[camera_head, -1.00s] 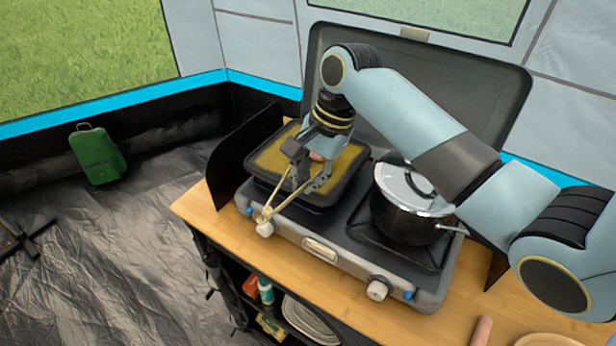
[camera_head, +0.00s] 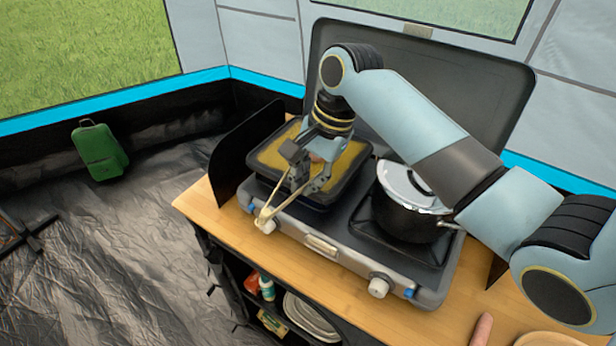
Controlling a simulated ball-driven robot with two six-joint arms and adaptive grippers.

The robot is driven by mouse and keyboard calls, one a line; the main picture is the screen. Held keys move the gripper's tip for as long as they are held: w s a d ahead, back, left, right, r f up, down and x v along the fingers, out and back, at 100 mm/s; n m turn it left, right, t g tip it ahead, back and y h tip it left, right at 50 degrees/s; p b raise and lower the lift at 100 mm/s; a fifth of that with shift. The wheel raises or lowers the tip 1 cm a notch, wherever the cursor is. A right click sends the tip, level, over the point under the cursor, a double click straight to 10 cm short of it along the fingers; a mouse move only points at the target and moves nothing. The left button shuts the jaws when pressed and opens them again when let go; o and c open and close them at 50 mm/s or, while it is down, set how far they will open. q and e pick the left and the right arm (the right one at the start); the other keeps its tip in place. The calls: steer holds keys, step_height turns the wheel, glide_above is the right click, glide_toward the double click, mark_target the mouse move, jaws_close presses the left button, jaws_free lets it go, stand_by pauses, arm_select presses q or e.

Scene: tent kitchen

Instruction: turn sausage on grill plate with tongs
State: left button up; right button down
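My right gripper (camera_head: 304,186) hangs over the front part of the grill plate (camera_head: 349,163), a dark-rimmed, yellowish plate on the left burner. It is shut on the pale, wood-coloured tongs (camera_head: 277,208), whose looped end sticks out toward the stove's front left edge. A small pinkish patch, perhaps the sausage (camera_head: 316,157), shows behind the fingers. The gripper hides most of it, and I cannot tell whether the tongs touch it. Another sausage-like piece (camera_head: 482,329) lies on the wooden counter at the bottom right. My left gripper is out of view.
A lidded pot (camera_head: 408,208) stands on the right burner, close to my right forearm. The stove's raised lid (camera_head: 455,75) is behind and a dark side shield (camera_head: 245,150) is at left. A wooden plate (camera_head: 548,340) is partly visible at the bottom right.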

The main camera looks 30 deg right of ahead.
steer(key=shift+r, duration=3.5)
